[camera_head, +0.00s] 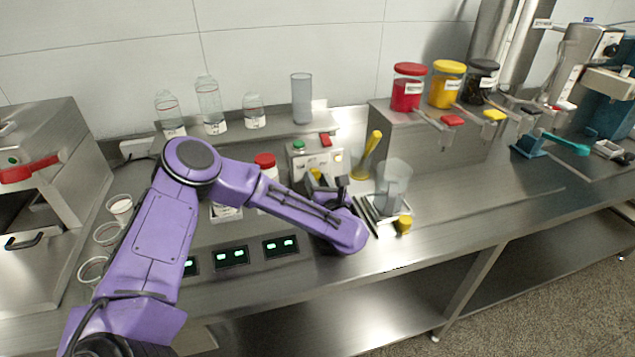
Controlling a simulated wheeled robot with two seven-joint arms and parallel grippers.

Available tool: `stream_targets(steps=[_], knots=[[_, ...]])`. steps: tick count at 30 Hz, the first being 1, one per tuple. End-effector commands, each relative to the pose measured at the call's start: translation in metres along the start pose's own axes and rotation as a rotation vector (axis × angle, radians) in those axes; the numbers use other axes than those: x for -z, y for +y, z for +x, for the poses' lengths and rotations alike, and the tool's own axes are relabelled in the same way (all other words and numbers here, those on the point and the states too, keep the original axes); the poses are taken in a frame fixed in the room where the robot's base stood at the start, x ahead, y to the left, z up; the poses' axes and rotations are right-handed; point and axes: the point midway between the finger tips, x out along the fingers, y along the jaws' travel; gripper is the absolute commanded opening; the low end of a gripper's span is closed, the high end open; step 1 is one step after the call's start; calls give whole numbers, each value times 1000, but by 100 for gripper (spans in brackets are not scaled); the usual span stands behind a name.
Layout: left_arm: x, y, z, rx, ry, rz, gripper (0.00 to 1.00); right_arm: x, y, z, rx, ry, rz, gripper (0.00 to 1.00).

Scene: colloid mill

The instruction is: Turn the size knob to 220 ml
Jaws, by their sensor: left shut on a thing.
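A small grey control box (299,163) with a green button, a red switch and small dials stands at the back middle of the counter. My left gripper (328,184) is at the lower front of this box, its dark fingers shut on a small part there. A bit of yellow (316,174) shows at the fingers and looks like the size knob, mostly hidden by the gripper. The knob's marks and its setting are too small to read. My right gripper is not in view.
A clear beaker (394,178) stands on a small scale-like base just right of the gripper, with a yellow knob (404,225) at its front. A red-capped bottle (265,162) is left of the box. Black displays (231,257) line the front.

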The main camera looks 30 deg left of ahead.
Motion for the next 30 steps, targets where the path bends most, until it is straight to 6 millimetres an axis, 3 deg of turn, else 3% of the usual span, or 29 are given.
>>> stream_targets(steps=[18, 30], knots=[[-1, 0, 0, -2, -36, 538, 7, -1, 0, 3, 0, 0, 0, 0], [0, 0, 0, -2, -45, 709, 7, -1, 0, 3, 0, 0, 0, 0]])
